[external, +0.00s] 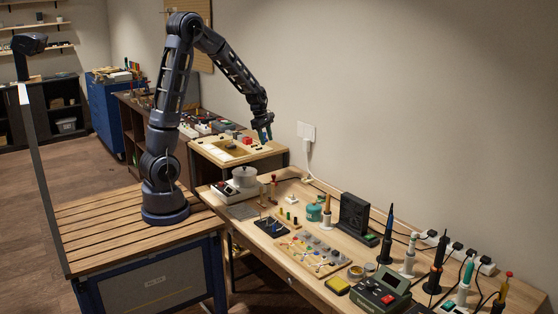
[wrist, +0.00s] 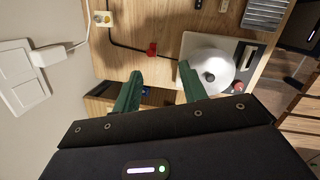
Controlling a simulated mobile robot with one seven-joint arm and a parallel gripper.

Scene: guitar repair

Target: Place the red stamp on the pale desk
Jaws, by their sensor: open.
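A small red item that looks like the red stamp (wrist: 152,49) stands on the wooden workbench in the wrist view, between a white-based pot and a cable. In the external view a slim upright piece with a reddish top (external: 273,184) beside the pot appears to be the same item. The pale desk (external: 268,152) seems to be the small light wood desk behind the workbench. My gripper (external: 266,136) is open and empty, above that desk's right end. Its green fingers (wrist: 159,88) are apart in the wrist view, with the red item beyond them.
The pot (wrist: 212,68) stands close to the red item. A white plug and socket (external: 306,132) are on the wall to the right. The workbench (external: 232,222) holds several tools, stands and cables. The pale desk carries small items, one of them red (external: 247,141).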

